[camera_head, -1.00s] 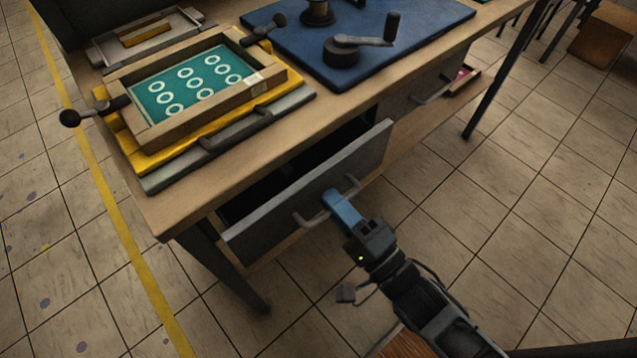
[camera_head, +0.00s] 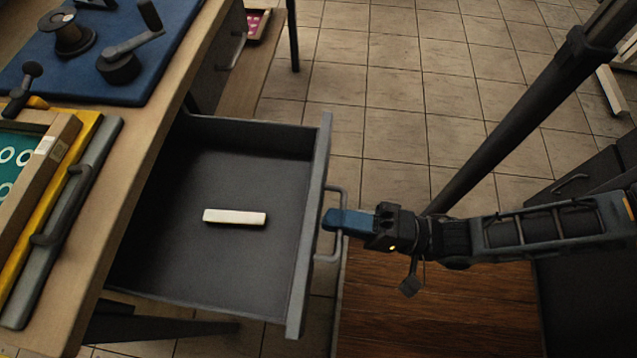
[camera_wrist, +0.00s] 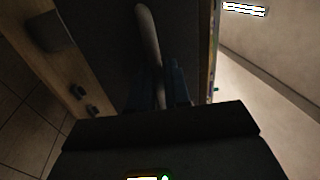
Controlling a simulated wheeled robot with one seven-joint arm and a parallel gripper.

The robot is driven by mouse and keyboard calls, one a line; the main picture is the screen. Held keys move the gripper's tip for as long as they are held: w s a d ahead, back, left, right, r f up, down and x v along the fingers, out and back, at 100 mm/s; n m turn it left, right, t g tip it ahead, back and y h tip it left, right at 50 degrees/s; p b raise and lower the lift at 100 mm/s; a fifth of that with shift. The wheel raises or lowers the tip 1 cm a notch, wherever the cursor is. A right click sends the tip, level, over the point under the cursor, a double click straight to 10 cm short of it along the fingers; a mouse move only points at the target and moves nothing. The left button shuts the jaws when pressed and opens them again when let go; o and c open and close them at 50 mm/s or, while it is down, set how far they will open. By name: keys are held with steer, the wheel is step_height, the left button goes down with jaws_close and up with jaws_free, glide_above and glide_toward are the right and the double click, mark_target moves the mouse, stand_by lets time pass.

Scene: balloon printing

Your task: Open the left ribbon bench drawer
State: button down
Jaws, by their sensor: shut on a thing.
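The left ribbon bench drawer (camera_head: 210,265) stands pulled far out from the bench (camera_head: 150,150). Its inside is dark grey, and one small white block (camera_head: 234,216) lies on its floor. My gripper (camera_head: 331,221), with blue fingers, is at the drawer's grey bar handle (camera_head: 337,192) and is shut on it. In the wrist view the handle bar (camera_wrist: 148,40) runs between the blue fingers (camera_wrist: 160,88). The part of the handle between the fingers is hidden in the head view.
A blue mat (camera_head: 95,55) with a hand crank (camera_head: 125,60) lies on the bench top. A yellow-edged printing frame (camera_head: 70,160) sits at the left. Another drawer (camera_head: 222,60) is farther along the bench. Tiled floor (camera_head: 400,120) is open beyond my arm.

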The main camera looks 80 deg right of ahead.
steer(key=shift+s, duration=0.35)
steer(key=c, duration=1.3)
jaws_free()
steer(key=shift+c, duration=0.2)
steer(key=s+f+b, duration=0.1)
steer(key=s, duration=0.6)
steer(key=shift+s+f, duration=0.3)
steer(key=shift+s, duration=0.05)
steer(key=shift+a, duration=0.1)
